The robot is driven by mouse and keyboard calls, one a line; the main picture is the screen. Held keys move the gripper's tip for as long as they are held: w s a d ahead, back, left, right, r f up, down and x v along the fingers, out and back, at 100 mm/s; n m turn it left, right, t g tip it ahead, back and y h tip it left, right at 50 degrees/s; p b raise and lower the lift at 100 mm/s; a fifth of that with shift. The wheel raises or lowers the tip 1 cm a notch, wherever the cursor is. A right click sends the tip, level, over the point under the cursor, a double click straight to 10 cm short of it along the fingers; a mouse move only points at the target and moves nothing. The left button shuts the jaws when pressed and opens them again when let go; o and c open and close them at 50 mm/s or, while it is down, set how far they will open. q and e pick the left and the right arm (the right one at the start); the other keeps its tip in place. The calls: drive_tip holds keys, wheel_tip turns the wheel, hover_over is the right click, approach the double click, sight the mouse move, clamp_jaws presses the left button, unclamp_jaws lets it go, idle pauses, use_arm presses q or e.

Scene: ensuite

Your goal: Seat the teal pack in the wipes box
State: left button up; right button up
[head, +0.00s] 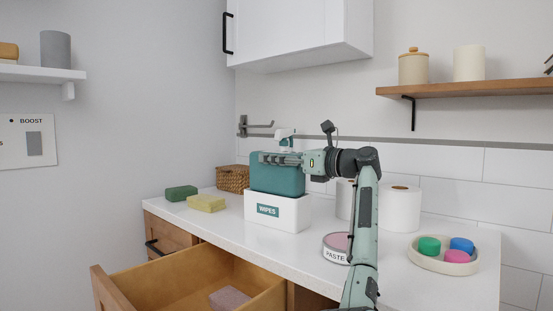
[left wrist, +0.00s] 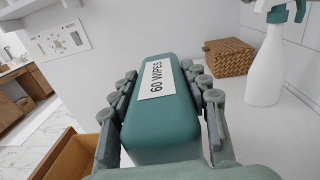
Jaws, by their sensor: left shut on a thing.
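The teal pack (head: 277,180) is upright at the white wipes box (head: 290,215), which stands on the counter with a "WIPES" label on its front. Most of the pack shows above the box rim. I cannot tell whether its lower edge is inside the box or just above it. My left gripper (head: 280,159) is shut on the pack near its top. In the left wrist view the fingers (left wrist: 160,78) lie along both sides of the pack (left wrist: 165,125), with its "60 WIPES" label between them. The box is hidden there. My right gripper is not in view.
An open drawer (head: 190,282) juts out below the counter. Yellow (head: 206,203) and green (head: 181,193) sponges and a wicker basket (head: 232,179) are left of the box. A paste tin (head: 336,248), paper rolls (head: 400,210) and a round tray (head: 443,266) are right. A spray bottle (left wrist: 267,65) stands behind.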

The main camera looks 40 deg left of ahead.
use_arm(q)
drive_tip(key=shift+s+f+b, duration=0.1)
drive_tip(key=shift+f+b, duration=0.9)
drive_tip(key=shift+f, duration=0.45)
